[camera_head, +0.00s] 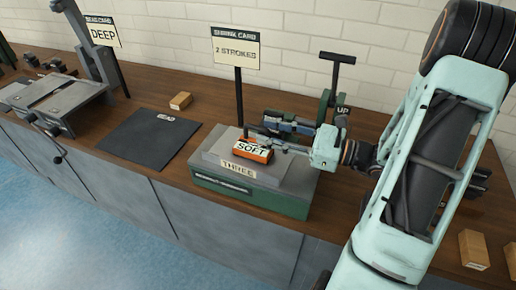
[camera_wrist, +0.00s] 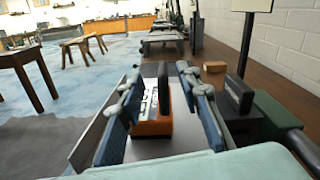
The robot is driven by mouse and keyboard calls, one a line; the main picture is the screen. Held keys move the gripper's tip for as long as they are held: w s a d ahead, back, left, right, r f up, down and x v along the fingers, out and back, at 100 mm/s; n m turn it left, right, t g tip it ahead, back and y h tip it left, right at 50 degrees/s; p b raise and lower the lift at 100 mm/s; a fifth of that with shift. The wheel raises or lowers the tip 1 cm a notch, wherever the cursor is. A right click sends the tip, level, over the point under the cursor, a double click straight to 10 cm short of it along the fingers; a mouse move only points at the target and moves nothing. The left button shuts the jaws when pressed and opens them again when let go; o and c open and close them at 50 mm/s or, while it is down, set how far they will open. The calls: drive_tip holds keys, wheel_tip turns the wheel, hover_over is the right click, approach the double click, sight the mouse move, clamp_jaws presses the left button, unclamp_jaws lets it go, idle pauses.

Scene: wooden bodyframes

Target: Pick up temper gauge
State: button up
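The temper gauge, which I take to be the small orange block with a white "SOFT" face (camera_head: 252,149), lies on a stepped grey block over a green base (camera_head: 290,207) with a "THREE" label. My gripper (camera_head: 270,140) reaches in from the right at the gauge. In the wrist view the orange gauge (camera_wrist: 152,126) with a dark upright part stands between the two blue fingers of my gripper (camera_wrist: 163,95). The fingers are spread, with a visible gap on the gauge's right side. Contact on the left side is unclear.
A "2 STROKES" card on a post (camera_head: 238,90) stands just behind the gauge. A handled green press marked "UP" (camera_head: 330,105) is behind my gripper. A dark mat (camera_head: 150,137) and wooden block (camera_head: 180,100) lie left. More wooden blocks (camera_head: 474,249) sit right.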

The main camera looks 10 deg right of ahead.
drive_tip(key=shift+x, duration=1.2)
clamp_jaws()
